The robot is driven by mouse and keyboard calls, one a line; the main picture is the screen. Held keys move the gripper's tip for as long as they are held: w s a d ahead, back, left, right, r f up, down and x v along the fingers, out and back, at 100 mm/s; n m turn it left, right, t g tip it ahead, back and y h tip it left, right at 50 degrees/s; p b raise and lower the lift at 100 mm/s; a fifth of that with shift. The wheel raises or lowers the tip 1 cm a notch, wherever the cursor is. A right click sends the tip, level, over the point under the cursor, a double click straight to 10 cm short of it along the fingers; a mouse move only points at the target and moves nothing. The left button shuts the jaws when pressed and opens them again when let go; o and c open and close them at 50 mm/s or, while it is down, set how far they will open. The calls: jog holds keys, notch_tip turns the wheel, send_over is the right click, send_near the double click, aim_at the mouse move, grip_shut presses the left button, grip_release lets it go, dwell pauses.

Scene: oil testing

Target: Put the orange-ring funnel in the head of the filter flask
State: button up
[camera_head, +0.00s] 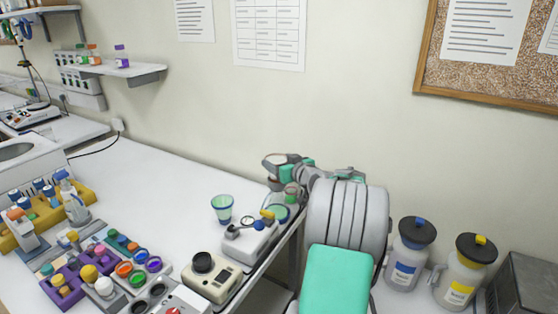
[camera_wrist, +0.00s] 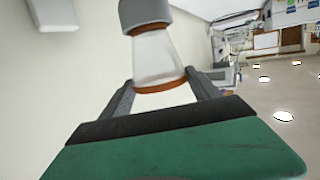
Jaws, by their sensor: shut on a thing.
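In the wrist view, my gripper (camera_wrist: 160,90) has its two dark fingers closed around a clear, tapering piece that looks like the orange-ring funnel (camera_wrist: 155,58). An orange ring shows between the fingers and an orange band at its narrow far end. A grey cylinder (camera_wrist: 145,12) is at that narrow end; I cannot tell whether they are joined.
A clear cup with a blue-green rim (camera_head: 222,209) stands left of a white device (camera_head: 250,243). A beige device (camera_head: 211,278) is in front. Coloured racks (camera_head: 62,289) crowd the left. Two capped jugs (camera_head: 409,258) stand at the right. The table's back middle is clear.

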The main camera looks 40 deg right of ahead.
jog(key=o, duration=1.4)
